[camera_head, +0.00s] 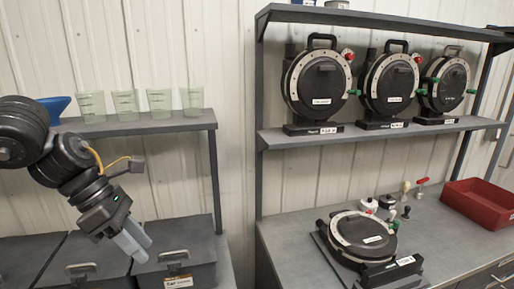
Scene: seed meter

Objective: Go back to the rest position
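My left arm comes in from the left, and my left gripper (133,242) hangs over the dark lidded boxes at the lower left. Its two pale fingers point down and lie close together; from this angle I cannot tell whether a gap remains between them. No object shows in them. My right gripper is out of the picture. A round seed meter (350,232) lies tilted back on its stand on the grey workbench. Three more meters, the left one (312,84), the middle one (391,80) and the right one (447,84), stand upright on the shelf.
Several clear cups (125,103) and a blue funnel-like piece (54,107) stand on the left shelf (190,122). A dark box (180,252) with a handle sits below my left gripper. A red tray (481,201) and small knobbed parts (388,202) lie on the workbench (440,235).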

